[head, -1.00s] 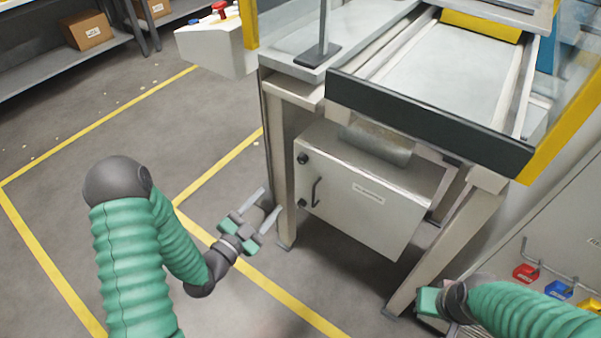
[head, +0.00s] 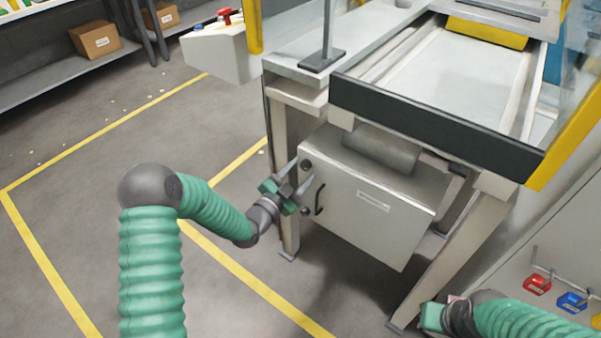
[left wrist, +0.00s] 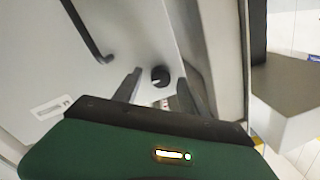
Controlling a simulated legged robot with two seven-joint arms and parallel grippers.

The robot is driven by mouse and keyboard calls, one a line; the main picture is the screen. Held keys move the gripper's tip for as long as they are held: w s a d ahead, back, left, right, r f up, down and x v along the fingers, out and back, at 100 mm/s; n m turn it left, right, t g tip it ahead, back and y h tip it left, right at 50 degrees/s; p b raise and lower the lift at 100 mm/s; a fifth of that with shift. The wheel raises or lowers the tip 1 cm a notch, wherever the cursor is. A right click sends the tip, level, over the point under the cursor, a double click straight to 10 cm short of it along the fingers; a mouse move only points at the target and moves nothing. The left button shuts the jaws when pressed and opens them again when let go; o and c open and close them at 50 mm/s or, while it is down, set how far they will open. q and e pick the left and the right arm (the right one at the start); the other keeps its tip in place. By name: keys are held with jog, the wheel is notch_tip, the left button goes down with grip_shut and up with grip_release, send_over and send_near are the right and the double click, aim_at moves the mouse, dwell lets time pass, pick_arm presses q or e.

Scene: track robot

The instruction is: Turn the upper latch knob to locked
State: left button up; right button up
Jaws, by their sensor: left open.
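The upper latch knob (head: 306,165) is a dark round knob at the upper left corner of the pale grey cabinet door (head: 375,220). My left gripper (head: 300,176) is open, its fingers reaching towards that corner. In the left wrist view a dark knob (left wrist: 160,76), apparently the upper one, shows between the spread fingertips; I cannot tell whether either finger touches it. A lower knob (head: 306,211) sits further down the door's left edge. My right gripper (head: 432,316) is at the lower right, its fingers not clear.
A black bar handle (head: 319,199) stands out from the door near the knobs; it also shows in the left wrist view (left wrist: 86,32). A table leg (head: 280,160) rises just left of the cabinet. Red and blue padlock-like items (head: 537,285) hang at the right.

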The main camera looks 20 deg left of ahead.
pick_arm(q)
jog(key=shift+a, duration=0.25)
jog(key=c, duration=0.4)
jog(key=shift+d, duration=0.2)
grip_shut()
